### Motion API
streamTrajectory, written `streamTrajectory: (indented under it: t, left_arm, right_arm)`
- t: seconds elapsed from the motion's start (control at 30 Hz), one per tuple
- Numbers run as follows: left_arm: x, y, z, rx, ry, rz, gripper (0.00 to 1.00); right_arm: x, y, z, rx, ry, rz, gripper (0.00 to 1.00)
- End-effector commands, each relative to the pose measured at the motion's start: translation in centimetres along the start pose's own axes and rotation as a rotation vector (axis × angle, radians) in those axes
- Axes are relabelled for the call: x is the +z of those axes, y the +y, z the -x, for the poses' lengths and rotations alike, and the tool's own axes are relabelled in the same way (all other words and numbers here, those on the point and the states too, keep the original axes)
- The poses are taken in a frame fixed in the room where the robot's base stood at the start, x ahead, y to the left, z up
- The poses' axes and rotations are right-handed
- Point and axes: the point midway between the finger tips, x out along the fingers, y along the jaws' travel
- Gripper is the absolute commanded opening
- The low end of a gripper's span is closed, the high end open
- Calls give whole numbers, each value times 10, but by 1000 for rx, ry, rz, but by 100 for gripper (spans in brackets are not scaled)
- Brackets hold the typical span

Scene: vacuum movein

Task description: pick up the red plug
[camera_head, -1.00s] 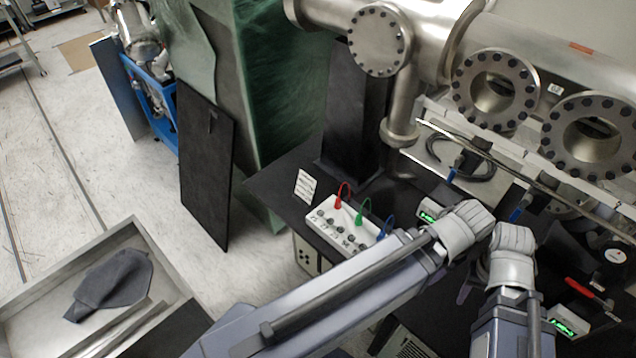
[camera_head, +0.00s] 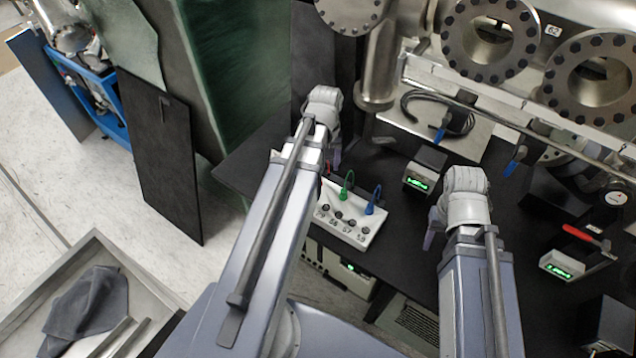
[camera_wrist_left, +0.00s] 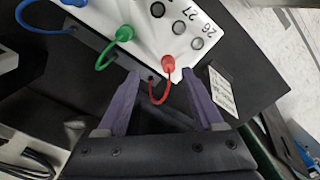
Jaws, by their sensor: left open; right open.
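The red plug (camera_wrist_left: 168,64) sits at the edge of a white panel box (camera_head: 345,222), with its red cord looping toward my left gripper. In the left wrist view my left gripper (camera_wrist_left: 162,76) is open, its two purple fingers on either side of the red plug and cord; I cannot tell whether they touch. In the head view my left arm hides most of the red plug. A green plug (camera_head: 344,190) and a blue plug (camera_head: 371,204) stand on the same box. My right gripper (camera_head: 433,226) is open and empty, to the right of the box.
A small device with a green display (camera_head: 424,172) stands between the arms, and another display device (camera_head: 561,265) lies to the right. A white printed card (camera_wrist_left: 221,93) is beside the box. Metal flanged pipes (camera_head: 490,45) stand behind. Black table surface is clear between the devices.

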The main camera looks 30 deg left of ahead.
Motion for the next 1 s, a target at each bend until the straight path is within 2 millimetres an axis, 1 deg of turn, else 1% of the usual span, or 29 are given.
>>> streamTrajectory:
  t: [0.03,0.17,0.33,0.6,0.77,0.83,1.0]
  left_arm:
    - [-5,-6,-2,3,0,27,68]
    - [-9,-12,-2,6,1,54,68]
    - [-9,-11,-7,6,1,53,68]
    - [-9,-11,-30,6,1,51,68]
    - [-9,-11,-29,5,1,51,68]
    - [-10,-11,-31,5,1,50,68]
    - [-12,-12,-47,5,1,50,68]
  right_arm:
    - [0,0,-2,0,0,0,50]
    - [0,0,-2,0,0,0,50]
    - [0,-1,-7,0,0,0,50]
    - [-2,-3,-30,0,0,-1,50]
    - [-2,-3,-28,0,0,-1,50]
    - [-2,-3,-31,0,0,-1,50]
    - [-3,-4,-46,0,0,-1,50]
